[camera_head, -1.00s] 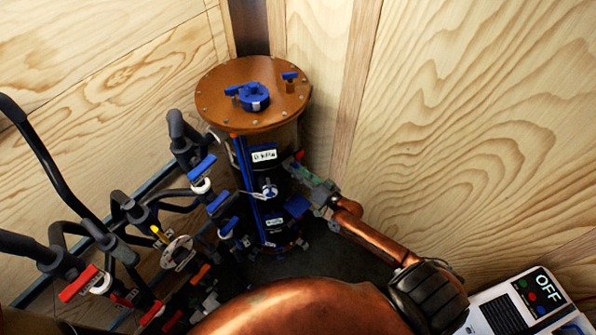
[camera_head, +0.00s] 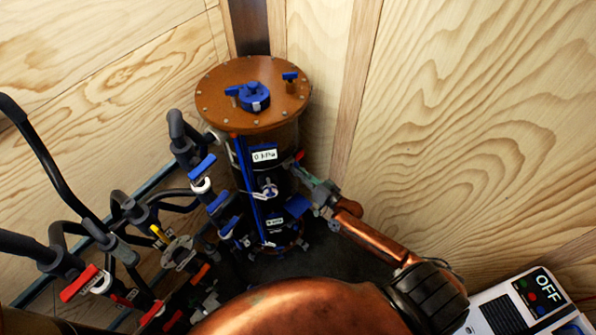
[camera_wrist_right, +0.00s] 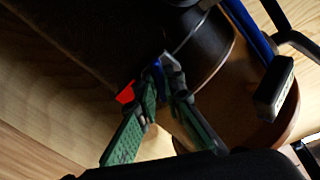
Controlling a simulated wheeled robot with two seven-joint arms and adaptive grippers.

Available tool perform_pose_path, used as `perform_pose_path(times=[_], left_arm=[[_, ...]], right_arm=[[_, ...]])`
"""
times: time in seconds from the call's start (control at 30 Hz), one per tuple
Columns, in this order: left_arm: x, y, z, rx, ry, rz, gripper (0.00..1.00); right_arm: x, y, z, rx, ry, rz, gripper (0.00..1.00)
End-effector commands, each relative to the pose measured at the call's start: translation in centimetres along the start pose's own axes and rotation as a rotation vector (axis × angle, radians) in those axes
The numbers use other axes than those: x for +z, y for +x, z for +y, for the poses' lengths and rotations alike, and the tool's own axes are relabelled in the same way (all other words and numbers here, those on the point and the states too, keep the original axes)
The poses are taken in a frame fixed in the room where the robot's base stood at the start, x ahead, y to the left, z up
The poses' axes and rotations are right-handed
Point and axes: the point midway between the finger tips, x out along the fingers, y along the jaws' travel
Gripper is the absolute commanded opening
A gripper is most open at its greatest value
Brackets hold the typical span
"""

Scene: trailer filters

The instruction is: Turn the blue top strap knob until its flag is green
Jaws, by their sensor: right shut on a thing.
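The black filter cylinder (camera_head: 281,180) stands upright under a round copper-coloured lid. A small red flag (camera_head: 299,155) shows on its right side near the top; the same red flag is beside the fingertips in the right wrist view (camera_wrist_right: 126,92). My right gripper (camera_head: 300,173) reaches the cylinder's right side just below this flag. In the wrist view its green fingers (camera_wrist_right: 161,78) are shut on a small blue part (camera_wrist_right: 157,68), which looks like the top strap knob. The fingers hide most of it, and its turn angle is unclear. My left gripper is out of view.
The lid (camera_head: 215,95) carries blue knobs (camera_head: 254,96). Dark pipes and valves with blue handles (camera_head: 202,166) crowd the left side. A lower blue flat part (camera_head: 297,205) sits below my gripper. A white box reading OFF (camera_head: 520,305) stands at the lower right. Wooden walls close in behind.

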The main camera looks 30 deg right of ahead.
Motion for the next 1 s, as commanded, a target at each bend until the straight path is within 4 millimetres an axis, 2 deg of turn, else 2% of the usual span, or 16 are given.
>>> perform_pose_path(times=[0.27,0.7,1.0], left_arm=[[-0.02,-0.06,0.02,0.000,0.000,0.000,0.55],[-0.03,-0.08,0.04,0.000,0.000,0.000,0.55],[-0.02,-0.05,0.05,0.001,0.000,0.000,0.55]], right_arm=[[-0.01,-0.02,0.00,0.000,0.110,0.000,0.00],[-0.02,-0.02,-0.04,0.001,0.398,0.000,0.00],[-0.02,-0.03,-0.04,0.001,0.502,0.000,0.00]])
